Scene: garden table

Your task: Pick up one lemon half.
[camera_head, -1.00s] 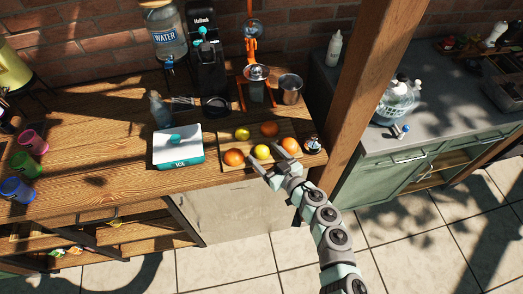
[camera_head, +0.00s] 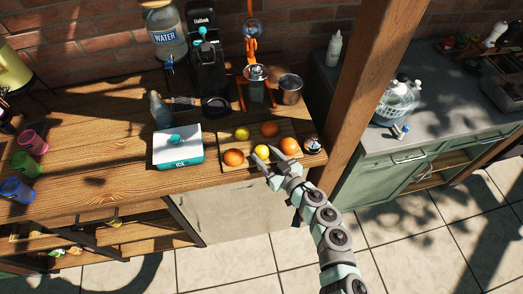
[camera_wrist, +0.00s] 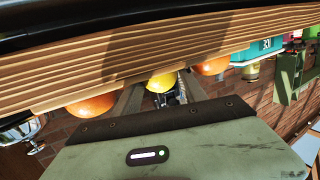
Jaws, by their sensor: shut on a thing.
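A yellow lemon half (camera_head: 262,151) is at the front of the wooden board (camera_head: 256,139), between two orange halves (camera_head: 234,158). My gripper (camera_head: 266,158) reaches it from the front, its fingers closed around its sides. In the wrist view, the lemon half (camera_wrist: 161,82) shows between my fingers (camera_wrist: 160,96); their contact with it is partly hidden. It appears to be still at board level. A second lemon half (camera_head: 242,134) lies behind it at the board's back left.
Orange halves (camera_head: 289,146) stand close on the right and at the board's back (camera_head: 269,129). A white and teal ice box (camera_head: 178,150) is left of the board. A small jar (camera_head: 312,144) stands right of it. A juicer (camera_head: 256,85) and metal cup (camera_head: 290,88) are behind.

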